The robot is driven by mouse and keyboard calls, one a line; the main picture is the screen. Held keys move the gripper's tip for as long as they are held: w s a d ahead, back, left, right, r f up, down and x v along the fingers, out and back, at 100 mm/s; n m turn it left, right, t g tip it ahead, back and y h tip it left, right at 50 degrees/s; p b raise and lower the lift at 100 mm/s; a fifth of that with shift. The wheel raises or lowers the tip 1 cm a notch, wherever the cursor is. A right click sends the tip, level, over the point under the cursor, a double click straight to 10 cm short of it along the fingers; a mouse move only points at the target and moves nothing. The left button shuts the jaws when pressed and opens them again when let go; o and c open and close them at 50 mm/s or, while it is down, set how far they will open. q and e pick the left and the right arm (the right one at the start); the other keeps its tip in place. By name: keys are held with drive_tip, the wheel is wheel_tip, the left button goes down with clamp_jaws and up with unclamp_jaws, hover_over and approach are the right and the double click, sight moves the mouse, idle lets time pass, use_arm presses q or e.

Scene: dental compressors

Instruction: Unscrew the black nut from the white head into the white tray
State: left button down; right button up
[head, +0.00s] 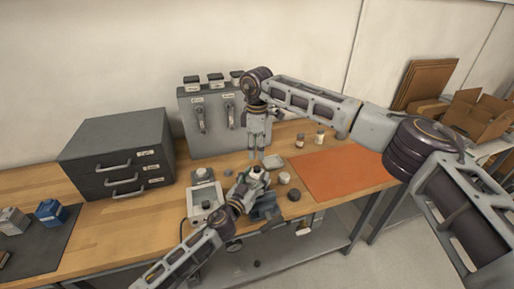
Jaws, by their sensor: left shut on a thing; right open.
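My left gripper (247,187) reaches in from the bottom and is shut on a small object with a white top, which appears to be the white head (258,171). Its fingers hide much of that object. My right gripper (257,156) points straight down just above and behind it, open and apparently empty. I cannot make out the black nut at this size. A small pale tray (274,161), likely the white tray, lies just right of my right gripper's fingertips.
A dark vise-like block (266,206) stands near the front edge. A white cup (284,178) and a dark round piece (294,194) lie to its right. A white-framed device (203,201) stands left. The orange mat (340,174) is clear; a drawer cabinet (118,153) stands far left.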

sight(257, 168)
drive_tip(key=shift+f, duration=0.15)
drive_tip(key=shift+f, duration=3.9)
clamp_jaws()
